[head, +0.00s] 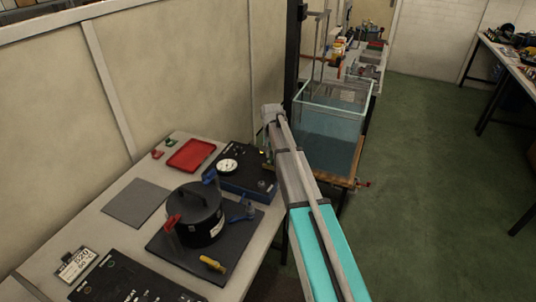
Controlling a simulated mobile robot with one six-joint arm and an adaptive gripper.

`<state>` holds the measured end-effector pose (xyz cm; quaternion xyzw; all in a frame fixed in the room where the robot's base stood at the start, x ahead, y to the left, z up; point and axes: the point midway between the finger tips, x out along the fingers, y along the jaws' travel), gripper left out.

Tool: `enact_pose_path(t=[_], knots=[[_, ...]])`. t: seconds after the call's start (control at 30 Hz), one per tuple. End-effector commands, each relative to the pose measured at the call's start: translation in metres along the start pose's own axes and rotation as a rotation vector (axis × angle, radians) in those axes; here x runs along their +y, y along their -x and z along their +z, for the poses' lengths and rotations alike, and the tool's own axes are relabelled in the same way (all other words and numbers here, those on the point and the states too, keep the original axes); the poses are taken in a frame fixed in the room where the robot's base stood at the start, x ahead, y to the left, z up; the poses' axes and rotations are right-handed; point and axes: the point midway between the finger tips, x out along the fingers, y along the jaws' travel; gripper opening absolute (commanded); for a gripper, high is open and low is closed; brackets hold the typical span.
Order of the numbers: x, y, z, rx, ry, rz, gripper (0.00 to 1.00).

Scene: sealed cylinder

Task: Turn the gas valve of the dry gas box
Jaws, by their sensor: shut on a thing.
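The dry gas box (232,185) is a low dark blue box with a black top at the back right of the table. A round white gauge (228,166) sits on it. My arm comes in from the lower right and ends over the box's right side. My gripper (268,155) is small and dark there, partly hidden by my arm. It is shut on a small part with a yellow bit, which appears to be the gas valve (263,152). The valve's angle is too small to tell.
A black lidded cylinder (199,214) with red and blue clamps stands on a dark mat, with a yellow-handled tool (212,264) in front. A red tray (190,156) and grey mat (137,203) lie left. A glass water tank (330,130) stands beyond my arm.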

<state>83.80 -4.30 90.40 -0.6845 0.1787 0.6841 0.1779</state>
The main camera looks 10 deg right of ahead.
Motion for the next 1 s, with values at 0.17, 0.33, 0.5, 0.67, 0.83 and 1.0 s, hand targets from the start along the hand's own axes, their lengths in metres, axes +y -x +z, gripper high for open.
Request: enact_pose_path(t=[0.17,0.33,0.5,0.67,0.83,1.0], knots=[[0.0030,-0.0002,0.0019,-0.003,-0.085,-0.001,0.00],[0.0042,-0.0003,0.0021,-0.004,-0.126,-0.001,0.00],[0.0043,-0.0003,0.0023,-0.004,-0.136,-0.002,0.00],[0.0042,-0.0003,0.0025,-0.004,-0.136,-0.002,0.00],[0.0041,-0.0003,0.0026,-0.005,-0.135,-0.002,0.34],[0.0042,-0.0002,0.0019,-0.003,-0.134,-0.001,0.56]])
